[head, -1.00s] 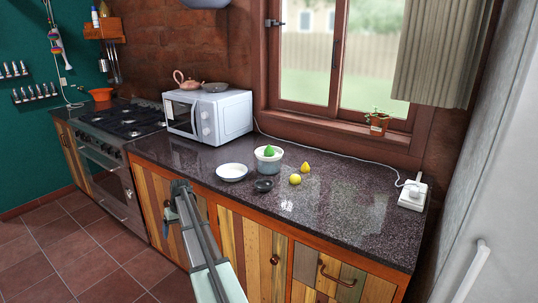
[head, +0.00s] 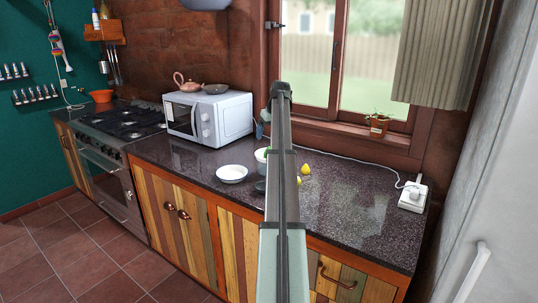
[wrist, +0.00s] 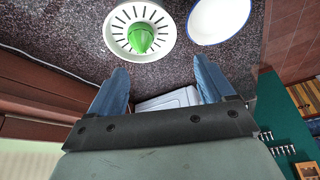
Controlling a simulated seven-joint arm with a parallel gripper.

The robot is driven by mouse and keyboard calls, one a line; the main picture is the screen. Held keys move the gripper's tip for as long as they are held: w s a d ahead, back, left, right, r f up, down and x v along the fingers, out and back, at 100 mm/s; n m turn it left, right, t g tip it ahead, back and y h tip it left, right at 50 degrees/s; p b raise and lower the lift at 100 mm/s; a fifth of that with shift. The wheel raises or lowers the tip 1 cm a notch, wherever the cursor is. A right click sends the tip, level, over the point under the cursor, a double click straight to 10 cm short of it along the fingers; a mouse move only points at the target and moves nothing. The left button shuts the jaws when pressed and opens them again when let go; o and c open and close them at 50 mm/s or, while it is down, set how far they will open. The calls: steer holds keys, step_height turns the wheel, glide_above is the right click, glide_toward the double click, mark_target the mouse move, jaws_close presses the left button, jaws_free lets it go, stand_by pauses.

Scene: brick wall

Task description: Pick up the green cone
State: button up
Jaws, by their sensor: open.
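The green cone (wrist: 140,37) stands in the middle of a white slotted bowl (wrist: 113,37) in the wrist view. In the head view my arm hides the cone, and only the left edge of its pale container (head: 260,155) shows. My gripper (wrist: 161,64) is open and empty, with its two blue fingers apart. In the wrist view the cone lies beyond the fingertips, up and slightly left of the middle between them.
A white dish (head: 232,173) sits left of the container. A yellow fruit (head: 305,169) shows right of my arm. The microwave (head: 208,117) stands back left, and a white socket block (head: 412,196) lies far right. The counter's right part is mostly clear.

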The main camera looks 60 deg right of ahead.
steer(key=d+f, duration=0.1)
steer(key=f, duration=0.2)
steer(key=w+d+f, duration=0.1)
steer(key=d+f, duration=0.1)
steer(key=f, duration=0.2)
steer(key=w+d+f, duration=0.1)
steer(key=f, duration=0.3)
steer(key=shift+w+d, duration=0.2)
steer(key=c, duration=1.1)
